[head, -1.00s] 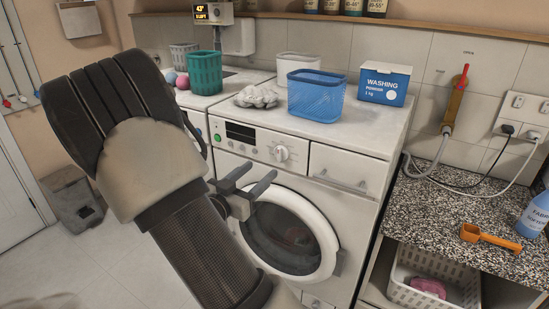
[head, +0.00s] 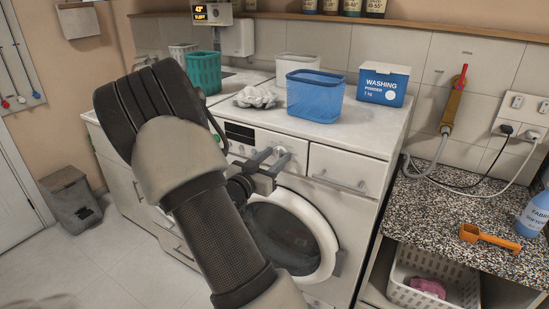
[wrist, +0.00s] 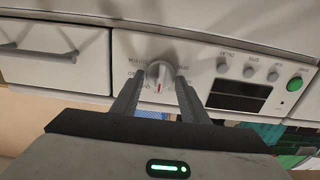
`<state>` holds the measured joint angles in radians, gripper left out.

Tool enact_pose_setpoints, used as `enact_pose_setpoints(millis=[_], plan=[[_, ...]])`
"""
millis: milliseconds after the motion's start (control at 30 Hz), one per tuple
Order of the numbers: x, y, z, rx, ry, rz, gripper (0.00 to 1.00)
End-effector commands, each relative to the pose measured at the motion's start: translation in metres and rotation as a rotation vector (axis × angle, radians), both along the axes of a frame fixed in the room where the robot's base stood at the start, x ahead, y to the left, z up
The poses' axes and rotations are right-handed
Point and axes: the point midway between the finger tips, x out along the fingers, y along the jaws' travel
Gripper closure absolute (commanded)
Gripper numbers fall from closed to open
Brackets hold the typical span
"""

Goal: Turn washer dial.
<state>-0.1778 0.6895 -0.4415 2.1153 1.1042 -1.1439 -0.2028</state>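The washer dial (head: 282,157) is a round, light grey knob on the front panel of the white washing machine (head: 340,215). In the wrist view the dial (wrist: 159,73) shows a small red mark at its lower edge, with printed labels around it. My gripper (head: 274,157) is at the panel, its two grey fingers pointing at the dial. In the wrist view the fingers are apart, one on each side of the dial. A narrow gap seems to show on both sides, and contact cannot be made out. In the head view the fingers partly hide the dial.
The panel also has a dark display (wrist: 238,96), small knobs and a green button (wrist: 295,84). A drawer (head: 345,168) with a handle is right of the dial. The round door (head: 328,240) is below. A blue basket (head: 316,97) and washing powder box (head: 384,84) stand on top.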

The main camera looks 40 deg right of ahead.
Motion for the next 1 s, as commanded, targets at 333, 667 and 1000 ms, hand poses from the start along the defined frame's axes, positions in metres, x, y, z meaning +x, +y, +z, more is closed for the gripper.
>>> enact_pose_setpoints(millis=[333,667,1000], plan=[[-0.0002,0.0002,0.0005,-0.004,0.009,-0.001,0.86],[0.0008,0.0008,0.0032,-0.059,0.143,-0.001,0.86],[0.0022,0.0017,0.0029,-0.178,0.429,0.001,0.86]])
